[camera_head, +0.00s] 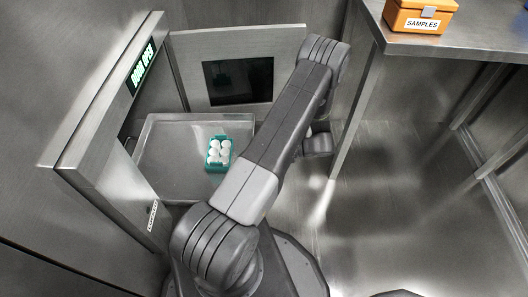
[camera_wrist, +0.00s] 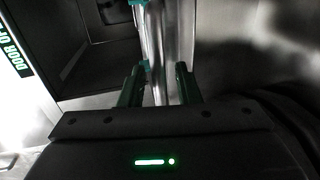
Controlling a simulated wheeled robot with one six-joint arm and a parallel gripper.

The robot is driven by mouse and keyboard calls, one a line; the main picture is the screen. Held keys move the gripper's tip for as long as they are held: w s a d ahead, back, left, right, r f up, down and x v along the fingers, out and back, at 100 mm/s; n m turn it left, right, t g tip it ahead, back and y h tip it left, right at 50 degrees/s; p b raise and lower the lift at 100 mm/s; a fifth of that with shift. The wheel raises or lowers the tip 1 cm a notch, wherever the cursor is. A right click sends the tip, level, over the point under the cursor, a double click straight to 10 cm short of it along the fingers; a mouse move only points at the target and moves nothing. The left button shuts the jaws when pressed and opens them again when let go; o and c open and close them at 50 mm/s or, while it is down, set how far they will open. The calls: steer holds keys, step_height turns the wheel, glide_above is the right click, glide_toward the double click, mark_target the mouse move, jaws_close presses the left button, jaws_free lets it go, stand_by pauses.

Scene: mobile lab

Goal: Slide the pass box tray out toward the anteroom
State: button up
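The pass box tray (camera_head: 165,150) is a shallow grey metal tray at the pass box opening, left of my arm in the head view. A teal rack (camera_head: 211,165) with several white round items sits on its right half. In the head view my gripper is hidden behind my arm. In the wrist view my gripper (camera_wrist: 158,82) shows two dark fingers set apart. A shiny upright metal strip (camera_wrist: 157,45) shows between and beyond them; I cannot tell whether it is the tray's edge or whether the fingers touch it.
The pass box door (camera_head: 283,45) with a dark window stands open behind the tray. A green lit door sign (camera_head: 142,68) is on the frame at left. An orange samples box (camera_head: 420,16) sits on a metal bench (camera_head: 470,42) at upper right. The floor (camera_head: 400,215) at right is clear.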

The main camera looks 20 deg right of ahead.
steer(key=p+v, duration=0.2)
steer(key=v, duration=1.1)
steer(key=shift+d, duration=0.35)
steer(key=shift+s+a+r, duration=0.1)
steer(key=shift+s, duration=0.05)
steer(key=b+x, duration=0.2)
steer(key=x, duration=1.1)
steer(key=shift+w+a, duration=0.25)
steer(key=shift+a, duration=0.25)
